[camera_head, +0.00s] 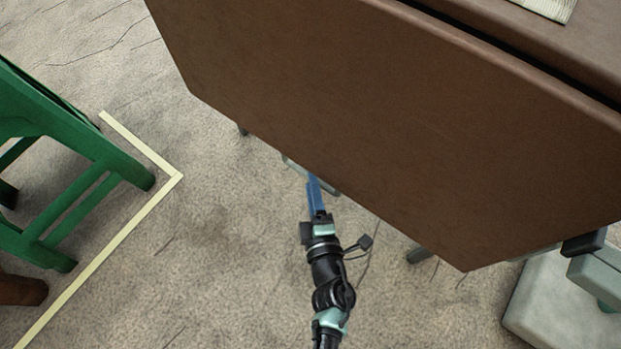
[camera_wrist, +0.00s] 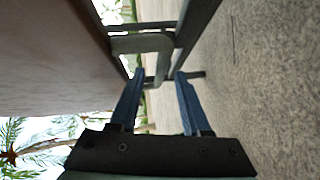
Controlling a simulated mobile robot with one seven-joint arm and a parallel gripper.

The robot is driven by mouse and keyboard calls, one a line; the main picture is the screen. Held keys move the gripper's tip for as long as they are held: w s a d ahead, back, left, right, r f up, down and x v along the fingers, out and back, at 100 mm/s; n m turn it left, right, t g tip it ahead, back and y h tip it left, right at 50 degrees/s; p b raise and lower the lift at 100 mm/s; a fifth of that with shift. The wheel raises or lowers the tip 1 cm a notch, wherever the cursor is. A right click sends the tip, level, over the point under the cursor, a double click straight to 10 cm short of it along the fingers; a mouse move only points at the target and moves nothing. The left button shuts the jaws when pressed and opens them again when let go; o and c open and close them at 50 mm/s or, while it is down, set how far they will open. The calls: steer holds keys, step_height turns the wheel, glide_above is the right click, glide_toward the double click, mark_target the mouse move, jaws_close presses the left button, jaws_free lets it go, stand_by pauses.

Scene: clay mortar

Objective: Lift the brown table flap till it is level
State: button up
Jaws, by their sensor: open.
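The brown table flap (camera_head: 400,120) fills the upper middle of the head view. It slopes down from the seam along the brown table top (camera_head: 575,45); it is not level with it. In the wrist view the flap (camera_wrist: 50,55) is a large brown surface on the left. My gripper (camera_head: 312,180) has blue fingers and points at the flap's lower edge. Its tips appear beside or just under that edge; I cannot tell whether they touch it. In the wrist view the gripper (camera_wrist: 157,82) is open, with no flap between its fingers.
A grey table support (camera_wrist: 142,44) lies ahead of the fingers in the wrist view. A green chair (camera_head: 75,165) stands at the left, next to a pale floor line (camera_head: 125,235). A pale grey block (camera_head: 555,305) is at lower right. Carpet around my arm is clear.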

steer(key=shift+b+x, duration=0.4)
steer(key=shift+x, duration=1.1)
steer(key=shift+c, duration=0.3)
jaws_close()
